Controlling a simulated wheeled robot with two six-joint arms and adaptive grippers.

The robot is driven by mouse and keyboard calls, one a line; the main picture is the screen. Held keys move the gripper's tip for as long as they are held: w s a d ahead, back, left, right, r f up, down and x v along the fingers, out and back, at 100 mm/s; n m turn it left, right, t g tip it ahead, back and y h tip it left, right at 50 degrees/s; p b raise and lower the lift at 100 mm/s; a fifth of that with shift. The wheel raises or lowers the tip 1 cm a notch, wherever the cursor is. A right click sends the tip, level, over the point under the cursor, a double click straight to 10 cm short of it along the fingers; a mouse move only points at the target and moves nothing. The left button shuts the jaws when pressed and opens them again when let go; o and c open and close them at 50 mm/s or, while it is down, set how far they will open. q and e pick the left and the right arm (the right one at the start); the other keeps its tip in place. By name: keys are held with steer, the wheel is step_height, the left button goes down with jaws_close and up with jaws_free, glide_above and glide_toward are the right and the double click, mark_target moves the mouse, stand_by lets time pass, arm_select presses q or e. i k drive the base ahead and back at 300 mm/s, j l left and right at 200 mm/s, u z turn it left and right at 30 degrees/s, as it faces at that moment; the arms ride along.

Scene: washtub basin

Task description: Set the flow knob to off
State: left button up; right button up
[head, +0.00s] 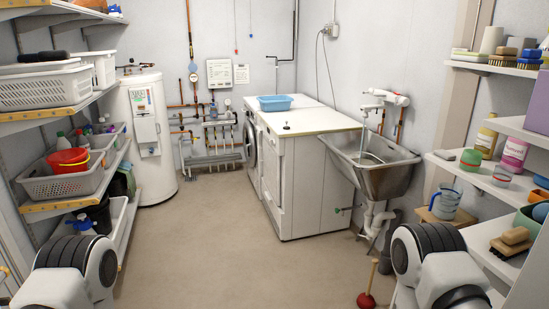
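A grey metal washtub basin (385,180) stands against the right wall, beside the white-topped machines. Above it a white, horizontal tap fitting (388,97) is mounted on the wall, with a spout hanging down over the basin. The flow knob may be one of the ends of this fitting, but it is too small to tell which part it is or how it is set. I cannot make out any running water. Only white and dark ribbed parts of my arms show in the lower left and lower right corners. Neither gripper is in view.
Open floor (230,260) lies in the middle. A red plunger (367,299) stands on the floor before my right arm. A stool with a clear jug (445,203) is right of the basin. Loaded shelves line both sides; a water heater (150,135) stands at back left.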

mark_target(369, 91)
steer(key=i+u, duration=0.4)
steer(key=i, duration=2.4)
